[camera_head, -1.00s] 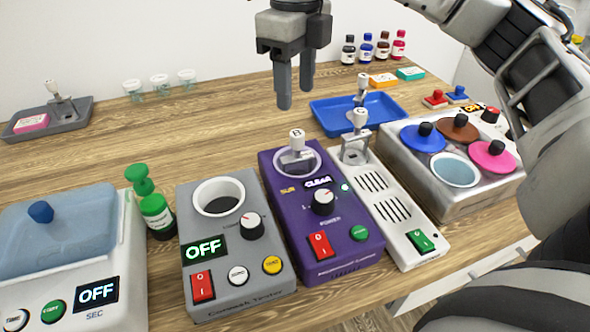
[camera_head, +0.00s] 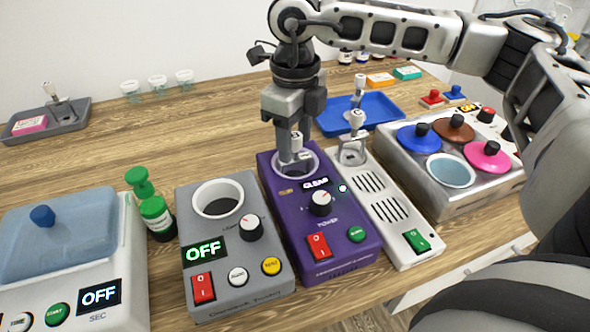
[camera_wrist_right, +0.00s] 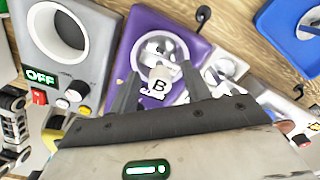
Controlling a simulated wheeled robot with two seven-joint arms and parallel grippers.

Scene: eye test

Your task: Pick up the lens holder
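A lens holder with a white cap marked B (camera_head: 296,141) stands in the round well of the purple device (camera_head: 335,226). My right gripper (camera_head: 294,152) is lowered over it with its fingers on either side of the cap. In the right wrist view the B cap (camera_wrist_right: 158,83) sits between the two spread fingers, with gaps showing, so the gripper (camera_wrist_right: 162,80) is open. The holder's lower part is partly hidden by the fingers in the head view. My left gripper is not in view.
Another capped lens holder (camera_head: 355,122) stands on the white slotted device (camera_head: 395,205) at the right. One is in the blue tray (camera_head: 390,110), another in the grey tray (camera_head: 20,129). A grey device (camera_head: 232,272) with an empty well stands close on the left.

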